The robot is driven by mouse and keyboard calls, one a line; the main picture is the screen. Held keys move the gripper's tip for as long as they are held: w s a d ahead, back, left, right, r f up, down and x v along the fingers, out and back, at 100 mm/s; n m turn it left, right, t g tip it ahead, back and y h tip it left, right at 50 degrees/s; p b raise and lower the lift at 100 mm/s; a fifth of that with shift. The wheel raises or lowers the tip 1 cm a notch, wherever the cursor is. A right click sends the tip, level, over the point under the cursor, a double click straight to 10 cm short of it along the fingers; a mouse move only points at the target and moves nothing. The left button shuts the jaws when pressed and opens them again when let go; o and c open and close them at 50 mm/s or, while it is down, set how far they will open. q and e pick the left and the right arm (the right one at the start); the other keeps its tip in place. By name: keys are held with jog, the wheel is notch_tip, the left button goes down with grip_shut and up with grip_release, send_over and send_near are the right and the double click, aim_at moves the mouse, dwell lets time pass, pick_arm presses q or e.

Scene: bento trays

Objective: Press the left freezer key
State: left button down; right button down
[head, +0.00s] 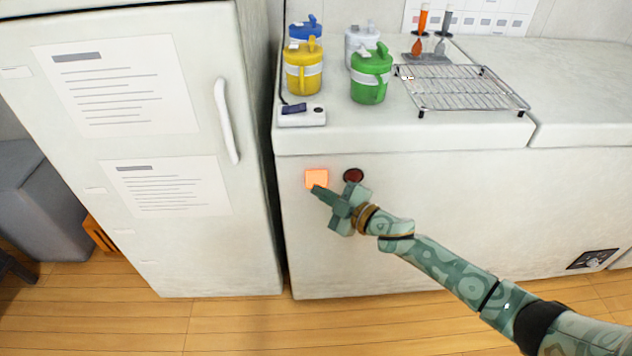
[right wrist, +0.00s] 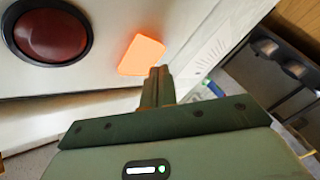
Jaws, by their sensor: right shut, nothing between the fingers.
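The left freezer key is a square, glowing orange key (head: 316,178) on the front of the white chest freezer (head: 420,200). A round dark red button (head: 354,175) sits to its right. My right gripper (head: 317,190) is shut and empty, with its fingertips at the lower edge of the glowing key. In the right wrist view the orange key (right wrist: 142,54) is just beyond the shut fingertips (right wrist: 158,72), and the red button (right wrist: 50,32) is at the upper left. I cannot tell whether the tips touch the key. My left gripper is not in view.
A white upright fridge (head: 150,150) stands close on the left. On the freezer top are yellow (head: 304,68), blue, white and green (head: 371,75) jugs, a wire rack (head: 465,90) and a small white device (head: 302,115). The wooden floor (head: 240,325) in front is clear.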

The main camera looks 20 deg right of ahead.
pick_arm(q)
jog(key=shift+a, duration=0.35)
pick_arm(e)
jog(key=shift+w, duration=0.1)
jog(key=shift+w, duration=0.15)
jog(key=shift+w+d, duration=0.1)
jog(key=shift+w, duration=0.1)
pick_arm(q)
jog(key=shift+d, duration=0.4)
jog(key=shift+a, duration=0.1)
pick_arm(e)
jog(key=shift+w, duration=0.15)
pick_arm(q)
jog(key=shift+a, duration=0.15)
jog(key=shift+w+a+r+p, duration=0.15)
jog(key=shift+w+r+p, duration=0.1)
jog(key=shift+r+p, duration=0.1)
pick_arm(e)
jog(key=shift+s, duration=0.65)
